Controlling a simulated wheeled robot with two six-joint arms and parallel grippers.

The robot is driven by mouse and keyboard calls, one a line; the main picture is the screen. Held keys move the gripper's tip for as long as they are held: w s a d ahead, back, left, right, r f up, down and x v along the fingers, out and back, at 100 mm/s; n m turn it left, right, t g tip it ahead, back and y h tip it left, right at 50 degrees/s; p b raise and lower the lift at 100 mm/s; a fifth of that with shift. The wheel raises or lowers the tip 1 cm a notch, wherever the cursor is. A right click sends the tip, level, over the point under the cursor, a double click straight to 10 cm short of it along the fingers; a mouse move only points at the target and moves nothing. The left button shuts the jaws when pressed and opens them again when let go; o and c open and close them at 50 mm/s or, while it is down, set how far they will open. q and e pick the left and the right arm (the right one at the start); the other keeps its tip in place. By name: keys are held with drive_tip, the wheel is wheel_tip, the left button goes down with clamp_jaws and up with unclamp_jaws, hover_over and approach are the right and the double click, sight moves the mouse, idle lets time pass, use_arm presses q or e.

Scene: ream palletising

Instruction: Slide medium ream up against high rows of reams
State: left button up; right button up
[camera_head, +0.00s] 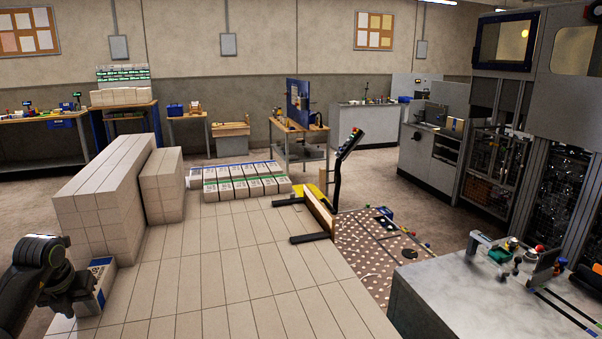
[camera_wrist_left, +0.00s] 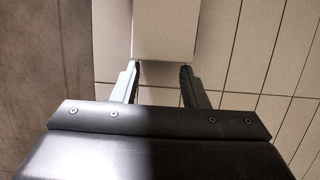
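The high rows of reams (camera_head: 98,200) form a tall white stack at the left in the head view. A single ream with a blue label (camera_head: 104,280) lies at the near end of this stack, on the layer of pale reams (camera_head: 215,290). My left gripper (camera_head: 88,289) is low beside this ream. In the left wrist view the gripper (camera_wrist_left: 160,70) has its two fingers spread apart, with the tips at the near end of a pale ream (camera_wrist_left: 165,30). Contact there is hard to tell. My right gripper is out of view.
A shorter stack (camera_head: 163,188) stands right of the high rows. Labelled reams (camera_head: 240,183) lie beyond the layer. A grey worktop (camera_head: 490,300) with tools is at the right. The layer's middle is clear.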

use_arm(q)
drive_tip(key=shift+w+p+v, duration=0.1)
drive_tip(key=shift+p+v, duration=0.25)
drive_tip(key=shift+v, duration=0.25)
drive_tip(key=shift+w+p+v, duration=0.15)
drive_tip(key=shift+p+v, duration=0.2)
drive_tip(key=shift+v, duration=0.25)
drive_tip(key=p+v, duration=0.1)
drive_tip(key=v, duration=0.1)
drive_tip(key=p+v, duration=0.1)
drive_tip(key=shift+s+d+r+p, duration=0.1)
drive_tip(key=shift+s+r+p, duration=0.2)
drive_tip(key=shift+s, duration=0.2)
drive_tip(key=shift+f, duration=0.1)
